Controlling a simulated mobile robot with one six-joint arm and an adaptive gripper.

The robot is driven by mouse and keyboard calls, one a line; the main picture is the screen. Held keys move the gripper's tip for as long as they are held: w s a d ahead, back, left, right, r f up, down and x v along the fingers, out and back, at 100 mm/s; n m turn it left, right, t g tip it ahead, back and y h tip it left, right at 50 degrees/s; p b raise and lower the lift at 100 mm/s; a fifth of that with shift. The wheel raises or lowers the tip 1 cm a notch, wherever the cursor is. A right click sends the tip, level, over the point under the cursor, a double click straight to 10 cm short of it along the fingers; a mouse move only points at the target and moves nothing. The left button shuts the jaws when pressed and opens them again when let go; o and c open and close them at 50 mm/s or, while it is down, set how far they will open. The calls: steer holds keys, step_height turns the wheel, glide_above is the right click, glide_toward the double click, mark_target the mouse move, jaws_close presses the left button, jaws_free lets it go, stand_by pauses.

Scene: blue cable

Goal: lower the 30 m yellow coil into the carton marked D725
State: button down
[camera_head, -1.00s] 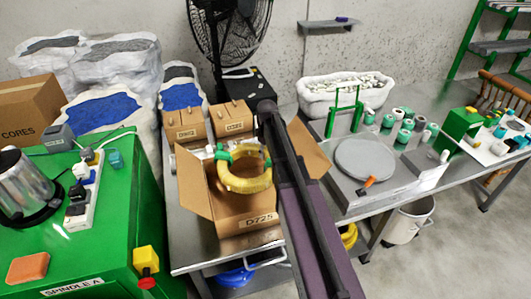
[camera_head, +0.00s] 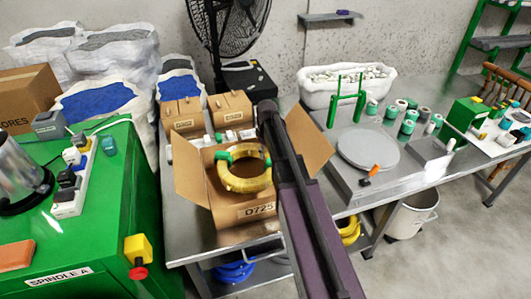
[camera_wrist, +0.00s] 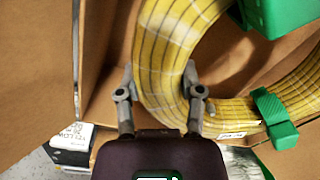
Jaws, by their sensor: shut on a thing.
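The yellow coil (camera_head: 243,184) with green clips is at the mouth of the open carton marked D725 (camera_head: 258,212). In the wrist view the coil (camera_wrist: 165,70) lies between the two fingers of my gripper (camera_wrist: 163,98), which is shut on it. Cardboard walls (camera_wrist: 35,60) of the carton surround the coil there. In the head view my arm hides the right part of the carton and my gripper. I cannot tell whether the coil touches the carton's bottom.
Two small closed cartons (camera_head: 182,116) stand behind the D725 carton. To the right are a scale with a round grey plate (camera_head: 368,150) and several green and white spools (camera_head: 408,124). A green cabinet (camera_head: 110,225) marked SPINDLE A stands at the left.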

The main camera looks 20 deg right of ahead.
steer(key=shift+f+b, duration=3.15)
steer(key=shift+f, duration=0.15)
steer(key=shift+f+b, duration=0.6)
steer(key=shift+f, duration=0.05)
steer(key=c, duration=0.6)
jaws_free()
steer(key=shift+o, duration=0.4)
steer(key=o, duration=0.5)
steer(key=shift+r, duration=0.2)
steer(key=shift+r+p, duration=3.4)
steer(key=shift+p, duration=0.15)
